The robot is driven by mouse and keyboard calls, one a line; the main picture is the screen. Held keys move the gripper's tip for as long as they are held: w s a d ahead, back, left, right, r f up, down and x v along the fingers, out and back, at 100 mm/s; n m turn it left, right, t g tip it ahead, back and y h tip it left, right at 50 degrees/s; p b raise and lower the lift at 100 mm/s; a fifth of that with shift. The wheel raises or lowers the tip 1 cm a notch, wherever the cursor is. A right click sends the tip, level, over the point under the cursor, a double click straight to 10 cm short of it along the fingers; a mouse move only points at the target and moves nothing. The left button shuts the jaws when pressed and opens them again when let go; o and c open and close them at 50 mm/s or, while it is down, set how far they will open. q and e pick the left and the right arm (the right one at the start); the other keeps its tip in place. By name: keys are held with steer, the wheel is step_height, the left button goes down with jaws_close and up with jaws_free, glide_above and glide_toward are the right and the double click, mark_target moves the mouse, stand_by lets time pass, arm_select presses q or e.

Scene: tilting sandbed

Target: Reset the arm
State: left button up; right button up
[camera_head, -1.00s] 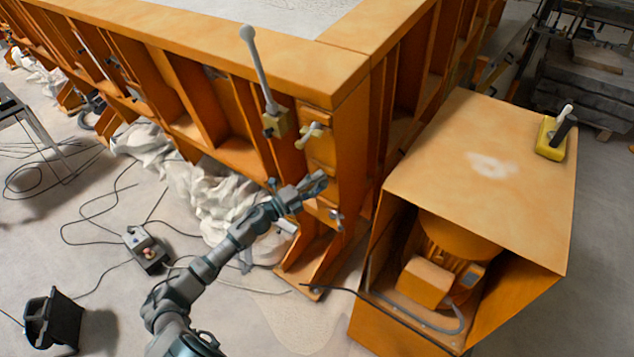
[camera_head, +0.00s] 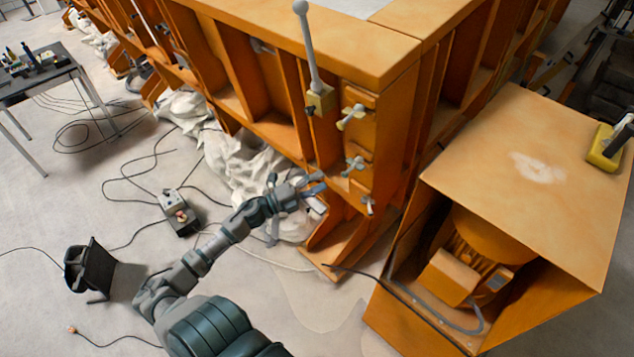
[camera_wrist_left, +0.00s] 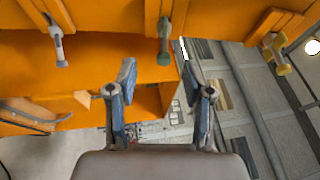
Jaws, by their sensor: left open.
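My left arm reaches up from the bottom of the head view. Its gripper (camera_head: 308,190) is open and empty, just left of the orange corner post of the sandbed (camera_head: 375,140). In the left wrist view the two fingers (camera_wrist_left: 160,85) stand apart with nothing between them. A ball-topped lever (camera_head: 308,50) stands upright above the gripper. Small handles sit on the post: an upper one (camera_head: 350,117), a middle one (camera_head: 353,166) and a lower one (camera_head: 367,204). Handles also show ahead of the fingers in the wrist view (camera_wrist_left: 164,42). My right gripper is not in view.
An orange housing with a motor (camera_head: 453,275) stands at right, with a yellow control block (camera_head: 606,146) on top. A small box with cables (camera_head: 178,212) and a black object (camera_head: 90,268) lie on the floor. White sheeting (camera_head: 240,165) lies along the sandbed's foot.

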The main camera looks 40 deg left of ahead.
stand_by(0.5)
